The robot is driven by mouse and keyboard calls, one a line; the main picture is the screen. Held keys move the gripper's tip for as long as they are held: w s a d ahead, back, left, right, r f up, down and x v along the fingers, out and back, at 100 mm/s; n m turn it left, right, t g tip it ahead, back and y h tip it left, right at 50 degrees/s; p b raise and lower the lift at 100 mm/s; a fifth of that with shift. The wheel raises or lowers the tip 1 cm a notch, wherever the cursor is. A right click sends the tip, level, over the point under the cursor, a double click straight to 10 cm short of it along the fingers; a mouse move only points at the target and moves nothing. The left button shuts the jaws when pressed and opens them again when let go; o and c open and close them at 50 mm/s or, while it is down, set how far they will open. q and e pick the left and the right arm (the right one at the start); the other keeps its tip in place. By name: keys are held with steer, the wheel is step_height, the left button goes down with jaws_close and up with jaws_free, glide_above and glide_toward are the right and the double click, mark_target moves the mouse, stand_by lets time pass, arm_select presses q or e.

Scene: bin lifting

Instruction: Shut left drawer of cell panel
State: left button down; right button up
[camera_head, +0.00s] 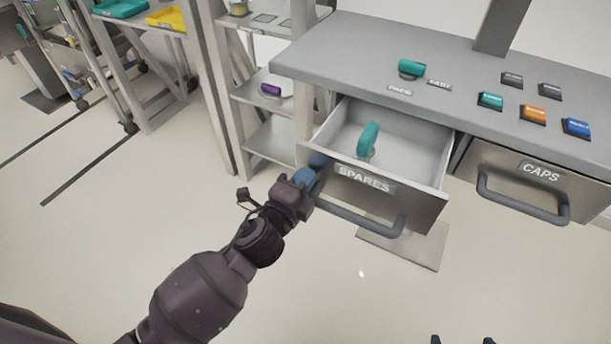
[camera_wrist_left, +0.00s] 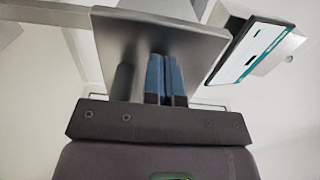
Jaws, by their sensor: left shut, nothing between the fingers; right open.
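The left drawer (camera_head: 420,199), labelled SPARES, is pulled out of the grey cell panel (camera_head: 440,58). My left gripper (camera_head: 308,176) is at the left end of the drawer front, by the left end of the drawer's bar handle (camera_head: 365,222). Its blue fingers are shut with nothing between them. In the left wrist view the shut fingers (camera_wrist_left: 166,78) lie against or just in front of the grey drawer front (camera_wrist_left: 205,50); I cannot tell if they touch. My right gripper (camera_head: 463,340) shows only two dark fingertips, apart, at the bottom edge.
The right drawer (camera_head: 483,160), labelled CAPS, is closed. A teal cylinder (camera_head: 411,68) and several coloured blocks lie on the panel top. A shelf rack (camera_head: 268,140) stands close at the left. The floor in front is clear.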

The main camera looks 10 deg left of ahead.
arm_select(q)
steer(key=shift+w, duration=0.25)
arm_select(e)
steer(key=shift+w+a+r, duration=0.1)
steer(key=shift+w+r, duration=0.1)
steer(key=shift+w, duration=0.1)
arm_select(q)
steer(key=shift+w+d, duration=0.1)
arm_select(e)
steer(key=shift+a, duration=0.15)
arm_select(q)
steer(key=b, duration=0.2)
glide_toward(342, 139)
steer(key=w+d+r, duration=0.1)
steer(key=w, duration=0.1)
steer(key=w+r, duration=0.2)
steer(key=w, duration=0.1)
steer(key=w+d+r, duration=0.1)
steer(key=w+r, duration=0.1)
steer(key=w, duration=0.1)
steer(key=shift+d, duration=0.3)
steer(key=shift+b+x, duration=0.35)
steer(key=shift+x, duration=0.5)
steer(key=shift+w+r, duration=0.1)
steer(key=shift+r, duration=0.25)
arm_select(e)
steer(key=shift+s+a+f, duration=0.1)
steer(key=shift+f, duration=0.4)
steer(key=shift+s+a+f, duration=0.1)
steer(key=shift+f, duration=0.35)
